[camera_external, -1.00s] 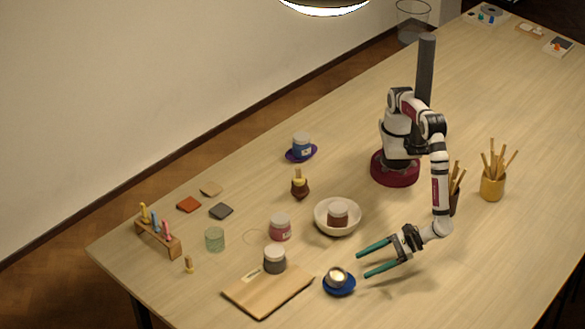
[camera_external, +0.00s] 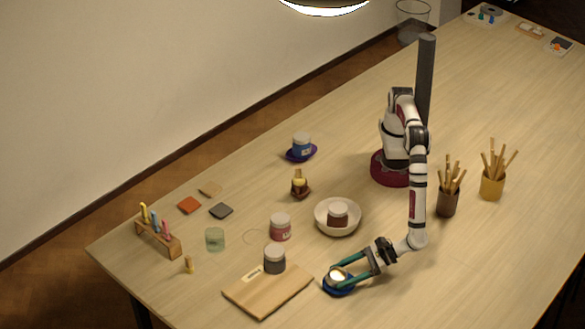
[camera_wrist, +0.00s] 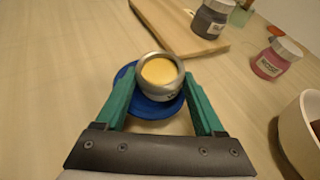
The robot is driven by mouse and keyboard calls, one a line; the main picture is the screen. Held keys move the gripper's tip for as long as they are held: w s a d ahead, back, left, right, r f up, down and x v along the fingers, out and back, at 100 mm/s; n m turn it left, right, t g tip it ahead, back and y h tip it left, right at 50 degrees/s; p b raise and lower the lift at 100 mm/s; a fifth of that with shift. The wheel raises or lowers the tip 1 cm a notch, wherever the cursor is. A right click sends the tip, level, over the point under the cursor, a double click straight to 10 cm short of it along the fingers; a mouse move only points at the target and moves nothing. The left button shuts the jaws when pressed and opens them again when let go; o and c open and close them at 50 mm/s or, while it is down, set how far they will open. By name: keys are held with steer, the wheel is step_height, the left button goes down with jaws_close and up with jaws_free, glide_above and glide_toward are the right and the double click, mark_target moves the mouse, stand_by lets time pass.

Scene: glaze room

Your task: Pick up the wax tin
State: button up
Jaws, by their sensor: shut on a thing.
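The wax tin (camera_external: 338,274) is a small silver tin with pale yellow wax inside. It is on a blue saucer (camera_external: 341,290) near the front of the table. In the wrist view the tin (camera_wrist: 160,74) shows its round open top, with the blue saucer (camera_wrist: 153,109) under it. My gripper (camera_external: 352,272) has its green fingers on either side of the tin. It is shut on the tin, and the fingers (camera_wrist: 160,88) also show in the wrist view. I cannot tell whether the tin touches the saucer.
A wooden board (camera_external: 262,293) lies left of the saucer, with a grey jar (camera_external: 274,262) at its back edge. A white bowl (camera_external: 324,222) holding a brown jar (camera_external: 337,215) stands behind the saucer. A pink jar (camera_external: 280,230) is near the bowl.

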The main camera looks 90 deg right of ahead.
jaws_close()
steer(key=shift+r, duration=0.1)
steer(key=shift+r, duration=0.4)
steer(key=r, duration=0.2)
steer(key=w+d+r, duration=0.1)
steer(key=r, duration=0.1)
steer(key=w+d+r, duration=0.5)
steer(key=d, duration=0.3)
steer(key=m+g, duration=0.2)
glide_above(340, 272)
steer(key=s+d, duration=0.1)
steer(key=d, duration=0.2)
steer(key=shift+y, duration=0.4)
step_height(340, 272, down, 4)
steer(key=shift+a+f, duration=0.1)
steer(key=shift+f, duration=0.05)
steer(key=shift+s+a+f, duration=0.1)
steer(key=shift+f, duration=1)
steer(key=shift+s+a+f, duration=0.1)
steer(key=shift+f, duration=0.95)
